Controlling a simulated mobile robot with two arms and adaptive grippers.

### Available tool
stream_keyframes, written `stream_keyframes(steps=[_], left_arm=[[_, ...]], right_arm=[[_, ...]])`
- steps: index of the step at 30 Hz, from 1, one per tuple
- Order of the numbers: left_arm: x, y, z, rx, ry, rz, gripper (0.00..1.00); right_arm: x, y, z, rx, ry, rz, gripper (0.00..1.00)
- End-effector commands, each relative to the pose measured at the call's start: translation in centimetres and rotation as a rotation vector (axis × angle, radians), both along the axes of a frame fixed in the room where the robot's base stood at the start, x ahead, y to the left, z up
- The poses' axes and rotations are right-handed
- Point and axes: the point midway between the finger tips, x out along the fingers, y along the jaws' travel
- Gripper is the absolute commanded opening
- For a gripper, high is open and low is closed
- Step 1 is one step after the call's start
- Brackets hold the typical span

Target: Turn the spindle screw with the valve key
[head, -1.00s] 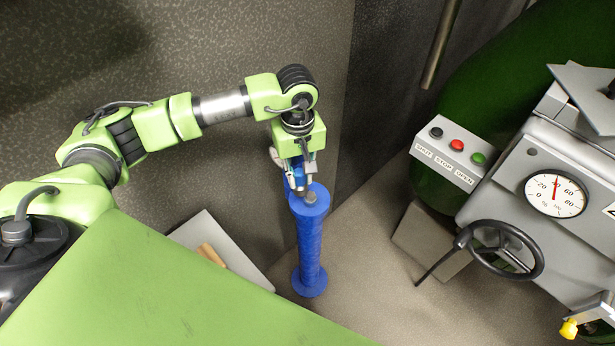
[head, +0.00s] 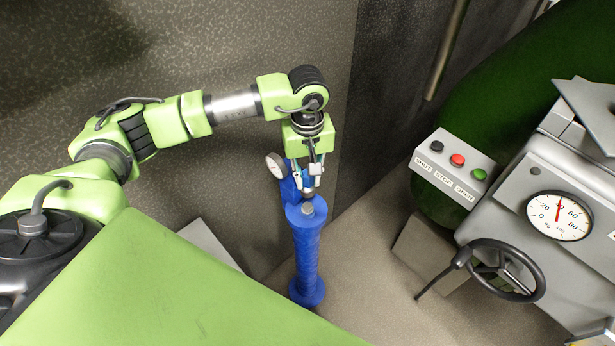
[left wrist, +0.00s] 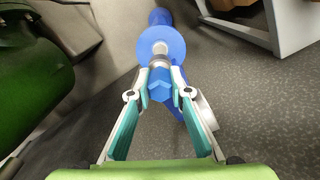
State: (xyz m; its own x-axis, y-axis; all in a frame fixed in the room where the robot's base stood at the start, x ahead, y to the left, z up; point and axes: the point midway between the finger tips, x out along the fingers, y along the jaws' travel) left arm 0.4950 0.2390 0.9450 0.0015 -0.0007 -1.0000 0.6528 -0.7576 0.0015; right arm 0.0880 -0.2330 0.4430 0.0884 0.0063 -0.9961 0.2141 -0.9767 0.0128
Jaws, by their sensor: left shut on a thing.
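A tall blue post (head: 306,250) stands on the floor with a grey end (head: 308,209) at its top, apparently the spindle screw. My left gripper (head: 308,190) points down just above it, shut on a blue faceted piece (left wrist: 160,86), apparently the valve key. In the left wrist view, a grey collar (left wrist: 159,52) lies between this piece and the round blue flange (left wrist: 170,35). How far the key sits over the screw is hidden. A small round dial (head: 276,166) shows beside the gripper; I cannot tell what carries it. My right gripper is not in view.
At the right is a grey machine with a pressure gauge (head: 559,216), a black handwheel (head: 506,270) and a button box (head: 454,170). A dark wall stands behind the post. My green body covers the lower left. Floor right of the post is clear.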

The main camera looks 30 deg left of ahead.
Motion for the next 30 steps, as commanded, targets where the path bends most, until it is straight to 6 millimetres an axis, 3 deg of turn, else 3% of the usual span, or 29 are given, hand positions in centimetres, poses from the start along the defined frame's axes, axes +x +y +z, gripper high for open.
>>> stream_keyframes(steps=[15,30], left_arm=[[0.0,0.0,-5.1,0.001,0.001,0.001,0.00],[0.0,0.0,-5.3,0.001,0.001,0.001,0.00]], right_arm=[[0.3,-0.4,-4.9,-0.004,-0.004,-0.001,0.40],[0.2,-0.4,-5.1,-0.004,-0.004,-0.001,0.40]])
